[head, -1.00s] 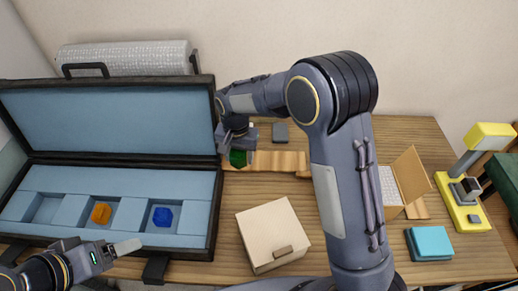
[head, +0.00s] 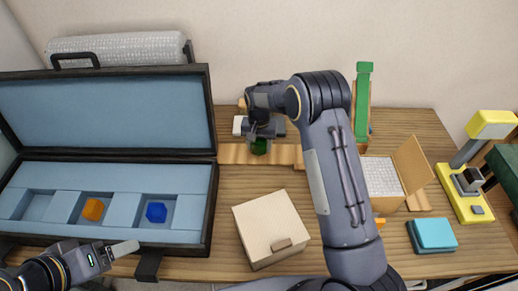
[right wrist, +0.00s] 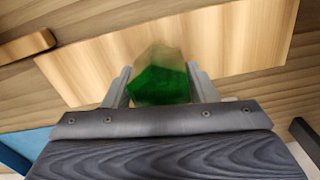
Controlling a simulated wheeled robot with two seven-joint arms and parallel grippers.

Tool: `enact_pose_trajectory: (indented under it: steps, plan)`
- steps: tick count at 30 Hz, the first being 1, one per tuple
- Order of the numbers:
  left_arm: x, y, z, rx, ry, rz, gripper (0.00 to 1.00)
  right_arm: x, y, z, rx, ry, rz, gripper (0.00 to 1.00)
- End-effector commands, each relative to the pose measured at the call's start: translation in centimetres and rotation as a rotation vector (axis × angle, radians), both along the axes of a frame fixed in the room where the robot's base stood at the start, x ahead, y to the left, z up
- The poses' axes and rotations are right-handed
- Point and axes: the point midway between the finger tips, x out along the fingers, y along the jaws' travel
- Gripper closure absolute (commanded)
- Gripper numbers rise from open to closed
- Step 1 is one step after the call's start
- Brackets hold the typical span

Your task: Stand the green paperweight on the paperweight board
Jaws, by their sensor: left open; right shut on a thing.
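The green paperweight (head: 260,147) is a dark green faceted piece, held in my right gripper (head: 261,139) over the light wooden board (head: 234,154) at the back of the table. In the right wrist view the paperweight (right wrist: 160,78) sits between the two fingers of my right gripper (right wrist: 160,88), with the pale wood board (right wrist: 235,42) behind it. I cannot tell whether it touches the board. My left gripper (head: 122,250) is open and empty at the front edge of the blue-lined case (head: 110,235).
The open case holds an orange piece (head: 93,209) and a blue piece (head: 156,212); its left recess is empty. A cream box (head: 270,228) stands mid-table. An open wooden box (head: 383,177), a teal block (head: 431,235) and a yellow stand (head: 463,190) are at right.

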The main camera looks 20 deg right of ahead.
Motion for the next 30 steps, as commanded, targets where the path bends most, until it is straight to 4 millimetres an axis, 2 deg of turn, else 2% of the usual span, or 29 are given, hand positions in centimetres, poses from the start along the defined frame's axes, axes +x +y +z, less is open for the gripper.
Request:
enact_pose_trajectory:
  steps: [1,2,13,14,18,26,30]
  plan:
    - [0.0,0.0,-0.8,0.000,0.000,0.000,0.27,0.0,0.0,-1.1,0.000,0.000,0.000,0.79]
    - [0.0,0.0,-0.9,0.000,0.001,0.000,0.27,0.0,0.0,-1.3,0.000,-0.001,0.000,0.79]
    - [0.0,0.0,-1.1,0.000,0.000,0.000,0.27,0.0,0.0,-1.6,0.000,-0.002,-0.001,0.79]
    - [0.0,0.0,-1.1,0.000,0.000,0.000,0.27,0.0,0.0,-1.6,0.000,-0.001,-0.001,0.47]
    - [0.0,0.0,-0.9,0.000,0.000,0.000,0.27,0.0,0.0,-1.5,0.000,-0.001,-0.001,0.28]
    - [0.0,0.0,-0.9,0.000,0.000,0.000,0.27,0.0,0.0,-1.4,0.000,-0.001,-0.001,0.26]
    - [0.0,0.0,-0.2,0.000,0.000,0.000,0.27,0.0,0.0,-0.6,0.000,-0.002,-0.001,0.26]
